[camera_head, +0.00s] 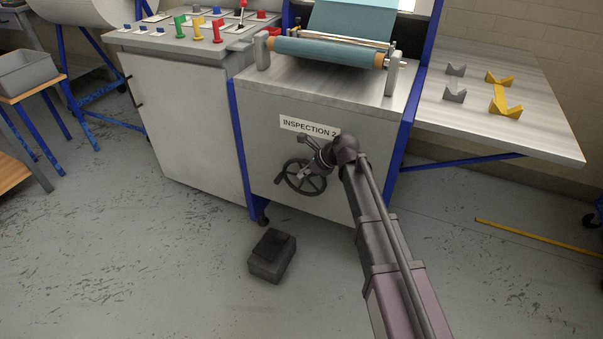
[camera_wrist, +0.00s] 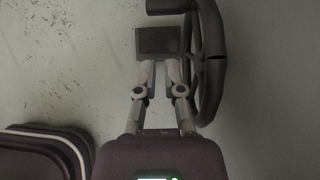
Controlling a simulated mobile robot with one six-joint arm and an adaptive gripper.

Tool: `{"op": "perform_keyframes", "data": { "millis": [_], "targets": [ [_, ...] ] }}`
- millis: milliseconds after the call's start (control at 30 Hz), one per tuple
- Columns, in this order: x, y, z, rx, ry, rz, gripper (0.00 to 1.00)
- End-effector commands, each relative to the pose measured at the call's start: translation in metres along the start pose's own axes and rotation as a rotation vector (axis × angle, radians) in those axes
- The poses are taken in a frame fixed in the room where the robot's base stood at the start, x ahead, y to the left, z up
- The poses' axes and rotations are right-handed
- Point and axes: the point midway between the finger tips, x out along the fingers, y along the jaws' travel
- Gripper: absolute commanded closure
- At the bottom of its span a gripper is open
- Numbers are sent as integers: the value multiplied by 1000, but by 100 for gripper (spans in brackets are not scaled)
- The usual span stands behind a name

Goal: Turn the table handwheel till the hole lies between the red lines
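The dark spoked handwheel (camera_head: 303,177) is on the grey front panel under the "INSPECTION 2" label. In the wrist view the wheel (camera_wrist: 217,65) stands right of my gripper (camera_wrist: 159,66), and the handle (camera_wrist: 167,6) is beyond the fingertips. The hole and red lines cannot be made out.
A dark pedal-like box (camera_head: 272,256) lies on the floor below the wheel; a dark block beyond my fingertips in the wrist view (camera_wrist: 158,40) may be it. A side table (camera_head: 530,120) with yellow and grey rests is at right. A control cabinet (camera_head: 185,125) stands left.

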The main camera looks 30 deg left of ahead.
Motion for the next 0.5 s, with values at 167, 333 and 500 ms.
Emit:
{"op": "perform_keyframes", "data": {
  "millis": [167, 333, 500],
  "targets": [
    [5, 2, -2, -32, 24, -3, 35],
    [19, 8, -8, -127, 93, -10, 35],
    [42, 18, -17, -303, 220, -16, 35]
  ]
}}
